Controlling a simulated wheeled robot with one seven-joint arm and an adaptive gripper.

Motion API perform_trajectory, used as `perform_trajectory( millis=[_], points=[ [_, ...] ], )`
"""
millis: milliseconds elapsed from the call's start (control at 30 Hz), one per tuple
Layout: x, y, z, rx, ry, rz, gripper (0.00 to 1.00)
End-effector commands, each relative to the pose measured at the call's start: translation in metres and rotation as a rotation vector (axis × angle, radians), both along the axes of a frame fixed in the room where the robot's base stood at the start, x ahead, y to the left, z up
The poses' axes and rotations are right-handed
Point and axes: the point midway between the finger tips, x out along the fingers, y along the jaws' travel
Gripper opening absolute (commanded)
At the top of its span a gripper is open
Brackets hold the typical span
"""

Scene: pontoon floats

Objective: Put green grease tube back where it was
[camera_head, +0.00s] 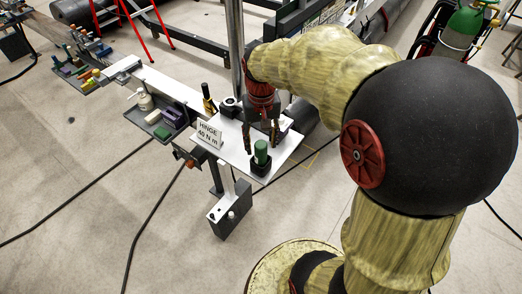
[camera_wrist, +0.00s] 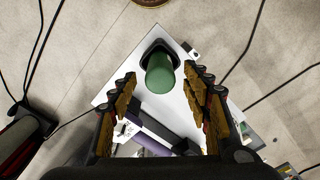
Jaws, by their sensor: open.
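The green grease tube (camera_head: 261,152) stands upright in a small black holder (camera_head: 261,168) at the near corner of a white plate (camera_head: 287,158). In the wrist view the tube (camera_wrist: 160,73) shows its rounded green end, with the dark holder (camera_wrist: 148,48) around its base. My gripper (camera_head: 262,138) is open and points down over the plate, just behind the tube. In the wrist view its fingers (camera_wrist: 160,88) are spread to either side of the tube, with a gap on each side, and hold nothing.
A sign reading HINGE 40 N m (camera_head: 208,133) stands left of my gripper. A grey tray (camera_head: 170,128) with a green block (camera_head: 162,133) and a purple item lies further left. A gold-and-black bottle (camera_head: 208,101) and a black ring-like part (camera_head: 231,106) stand behind the sign.

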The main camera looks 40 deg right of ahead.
Motion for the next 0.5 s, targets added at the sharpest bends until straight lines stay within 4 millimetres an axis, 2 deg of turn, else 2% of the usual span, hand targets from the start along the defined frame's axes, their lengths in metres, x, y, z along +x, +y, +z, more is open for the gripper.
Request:
perform_trajectory(
  millis=[100,200,433,500],
  points=[
    [0.001,-0.001,0.025,-0.002,-0.004,0.0,0.48],
    [0.001,0.0,0.041,-0.001,-0.003,0.0,0.48],
    [-0.001,0.001,0.063,-0.001,-0.003,0.002,0.48],
    [-0.004,0.006,0.069,-0.006,-0.02,0.017,0.48]
  ],
)
